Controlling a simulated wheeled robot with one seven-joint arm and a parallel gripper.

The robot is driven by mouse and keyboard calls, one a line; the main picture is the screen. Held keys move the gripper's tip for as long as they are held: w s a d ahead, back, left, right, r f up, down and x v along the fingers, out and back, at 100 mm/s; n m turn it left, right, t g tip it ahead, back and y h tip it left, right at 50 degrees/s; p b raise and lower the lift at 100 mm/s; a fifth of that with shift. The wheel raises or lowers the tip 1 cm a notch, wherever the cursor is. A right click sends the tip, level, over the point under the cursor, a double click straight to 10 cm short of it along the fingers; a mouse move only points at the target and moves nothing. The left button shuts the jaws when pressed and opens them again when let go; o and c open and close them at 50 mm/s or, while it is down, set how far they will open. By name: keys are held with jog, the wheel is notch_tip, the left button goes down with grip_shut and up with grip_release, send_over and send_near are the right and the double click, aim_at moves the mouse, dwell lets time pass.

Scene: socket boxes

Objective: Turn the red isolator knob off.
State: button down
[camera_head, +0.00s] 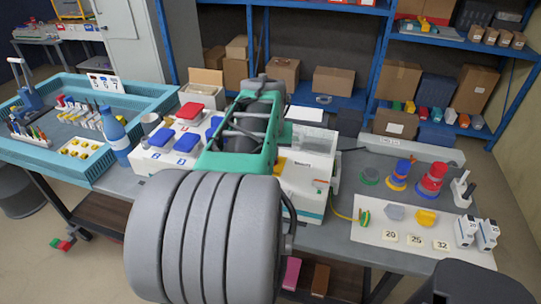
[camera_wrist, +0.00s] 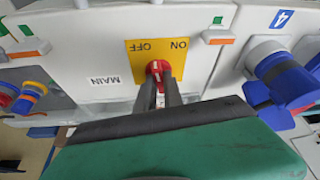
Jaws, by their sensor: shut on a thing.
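The red isolator knob (camera_wrist: 158,69) sits on a yellow plate (camera_wrist: 140,55) marked ON and OFF, upside down in the wrist view. The plate is on a white box front labelled MAIN (camera_wrist: 104,80). My gripper (camera_wrist: 159,88) reaches the knob from below in that view, its two dark fingers closed on either side of it. The knob's pointer direction is hard to tell. In the head view my arm hides the knob and the fingers.
Blue socket plugs (camera_wrist: 274,68) stand close to the right of the knob in the wrist view.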

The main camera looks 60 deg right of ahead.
jog(key=n+t, duration=0.1)
jog(key=n, duration=0.2)
jog(key=shift+s+n+y, duration=0.1)
jog(key=shift+n+y, duration=0.2)
jog(key=shift+d+n+t+y+p, duration=0.1)
jog(key=shift+n+t+y+p, duration=0.4)
jog(key=shift+n, duration=1)
jog(key=c, duration=1.5)
grip_release()
jog(key=shift+o, duration=0.2)
jog(key=shift+r, duration=0.1)
jog(key=v, duration=0.7)
jog(key=shift+r+p, duration=0.25)
jog(key=shift+p, duration=0.05)
